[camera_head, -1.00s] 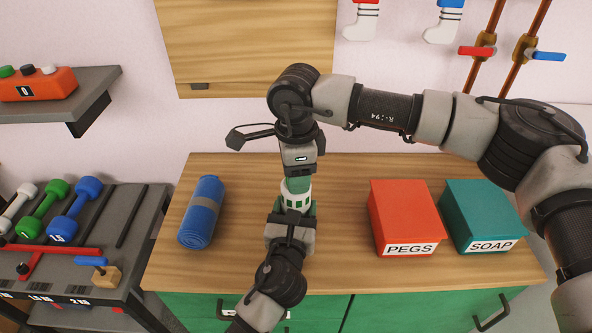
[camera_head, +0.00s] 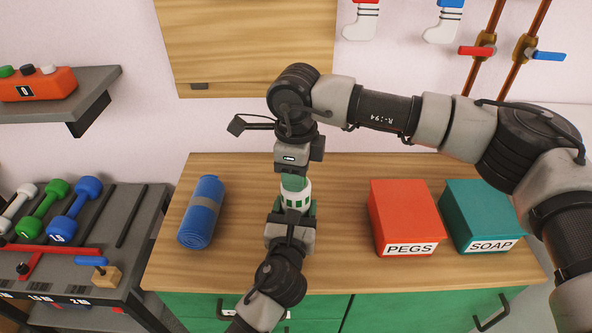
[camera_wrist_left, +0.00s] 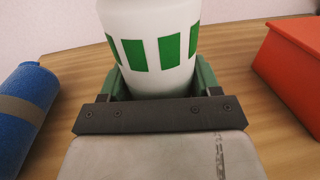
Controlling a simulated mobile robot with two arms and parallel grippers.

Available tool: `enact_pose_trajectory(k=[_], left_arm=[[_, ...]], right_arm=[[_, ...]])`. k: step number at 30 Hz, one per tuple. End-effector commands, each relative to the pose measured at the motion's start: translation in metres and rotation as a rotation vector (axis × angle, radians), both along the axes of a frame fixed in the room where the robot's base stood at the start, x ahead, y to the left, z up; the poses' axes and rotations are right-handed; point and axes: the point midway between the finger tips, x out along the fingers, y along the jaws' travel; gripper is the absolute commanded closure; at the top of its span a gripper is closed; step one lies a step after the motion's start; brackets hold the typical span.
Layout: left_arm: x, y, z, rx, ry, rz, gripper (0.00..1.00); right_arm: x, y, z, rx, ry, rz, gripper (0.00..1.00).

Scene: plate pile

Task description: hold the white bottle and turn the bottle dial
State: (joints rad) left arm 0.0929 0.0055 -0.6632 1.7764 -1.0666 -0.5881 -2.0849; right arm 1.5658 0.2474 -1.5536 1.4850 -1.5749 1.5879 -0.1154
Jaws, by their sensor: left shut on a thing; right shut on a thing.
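The white bottle (camera_head: 296,190) with green rectangles stands on the wooden worktop between the two grippers. It fills the upper middle of the left wrist view (camera_wrist_left: 155,45). My left gripper (camera_head: 293,207) comes from the front and is shut around the bottle's body; its green fingers also show in the left wrist view (camera_wrist_left: 158,85). My right gripper (camera_head: 296,172) comes from above and is shut on the bottle's top. The dial itself is hidden by the right gripper.
A blue roll (camera_head: 201,212) lies left of the bottle. A red PEGS box (camera_head: 403,215) and a teal SOAP box (camera_head: 482,215) stand to the right. A dark rack with dumbbells (camera_head: 75,208) is at the left. The worktop is bare between roll and bottle.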

Motion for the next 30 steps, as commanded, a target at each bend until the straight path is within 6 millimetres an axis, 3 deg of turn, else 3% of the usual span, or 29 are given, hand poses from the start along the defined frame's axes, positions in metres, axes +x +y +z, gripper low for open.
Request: enact_pose_trajectory(k=[30], left_arm=[[-0.0012,-0.0015,0.0004,0.003,-0.002,-0.005,0.81]], right_arm=[[0.0024,-0.0008,0.0011,0.002,-0.004,-0.948,0.84]])
